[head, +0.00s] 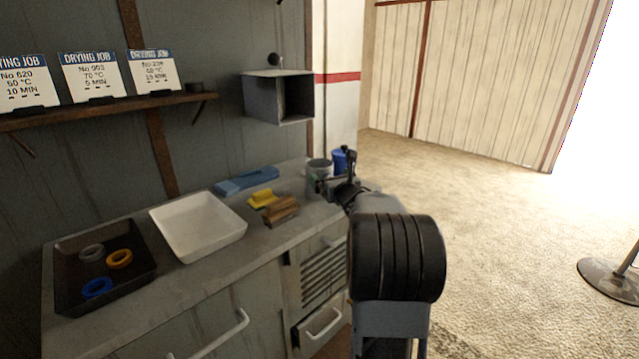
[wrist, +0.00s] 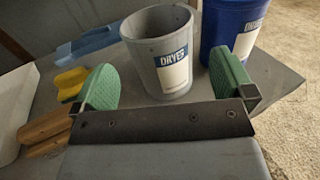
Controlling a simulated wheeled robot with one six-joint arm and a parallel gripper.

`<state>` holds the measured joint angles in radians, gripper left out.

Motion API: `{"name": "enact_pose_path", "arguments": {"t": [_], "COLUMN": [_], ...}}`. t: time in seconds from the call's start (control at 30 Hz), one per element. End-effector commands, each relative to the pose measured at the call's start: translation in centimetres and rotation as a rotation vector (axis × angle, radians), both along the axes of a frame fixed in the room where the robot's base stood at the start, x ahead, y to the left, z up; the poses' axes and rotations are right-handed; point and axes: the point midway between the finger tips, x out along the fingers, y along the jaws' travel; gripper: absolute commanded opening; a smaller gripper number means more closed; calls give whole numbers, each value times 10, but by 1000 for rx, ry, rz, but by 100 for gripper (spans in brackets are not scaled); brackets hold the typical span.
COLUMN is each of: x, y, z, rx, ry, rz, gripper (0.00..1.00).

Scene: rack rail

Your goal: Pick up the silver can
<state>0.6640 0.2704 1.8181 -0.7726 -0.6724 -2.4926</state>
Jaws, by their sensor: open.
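The silver can (head: 318,165) is a grey, open-topped can standing upright on the right end of the counter. In the wrist view the silver can (wrist: 155,42) shows a white label with a dark band. My gripper (head: 335,183) is at the counter's right end, close to the can. In the wrist view my gripper (wrist: 165,84) is open, its two green pads wide apart, with the can seen in the gap between them.
A blue can (wrist: 228,25) stands just right of the silver can. Yellow (head: 263,198) and brown (head: 282,209) blocks and a blue folded item (head: 246,179) lie left of it. A white tray (head: 200,252) and a black tray (head: 62,297) with rings are further left. A grey box (head: 262,97) hangs above.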

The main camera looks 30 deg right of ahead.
Motion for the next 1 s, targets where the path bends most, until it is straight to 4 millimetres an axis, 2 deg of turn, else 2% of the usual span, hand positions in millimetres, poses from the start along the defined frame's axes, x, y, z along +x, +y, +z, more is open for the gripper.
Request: {"name": "enact_pose_path", "arguments": {"t": [0.1,0.33,0.63,0.77,1.0], "x": [12,24,62,69,69], "y": [-2,-4,-11,-12,-12], "z": [0,-1,-3,-4,-4], "rx": [1,2,2,2,2], "ry": [0,1,1,0,0], "rz": [1,1,0,-1,-1], "gripper": [100,100,100,100,100]}}
